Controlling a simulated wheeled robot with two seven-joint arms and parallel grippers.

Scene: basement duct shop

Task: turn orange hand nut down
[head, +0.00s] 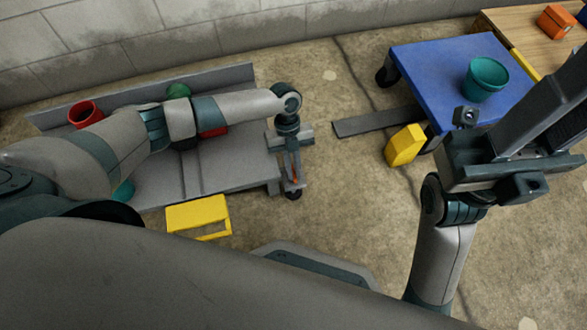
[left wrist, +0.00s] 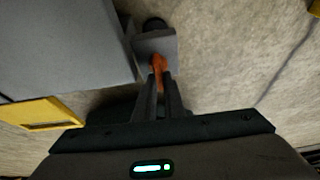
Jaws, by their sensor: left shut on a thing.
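The orange hand nut (left wrist: 158,64) sits by a small grey plate (left wrist: 156,44) at the edge of the grey bench. My left gripper (left wrist: 159,84) is shut on the orange nut, with its two dark fingers close together on either side of it. In the head view, my left gripper (head: 292,176) points down beside the right end of the bench, and only a little of the orange nut (head: 295,180) shows between the fingers. My right gripper (head: 545,105) is raised at the right, away from the nut; its fingertips are not clear.
The grey bench (head: 235,165) holds a red cup (head: 85,113) and a green object (head: 178,90). A yellow step (head: 198,214) stands in front. A blue cart (head: 430,75) carries a teal bowl (head: 486,78). A yellow block (head: 405,146) is beside it. Floor between bench and cart is mostly clear.

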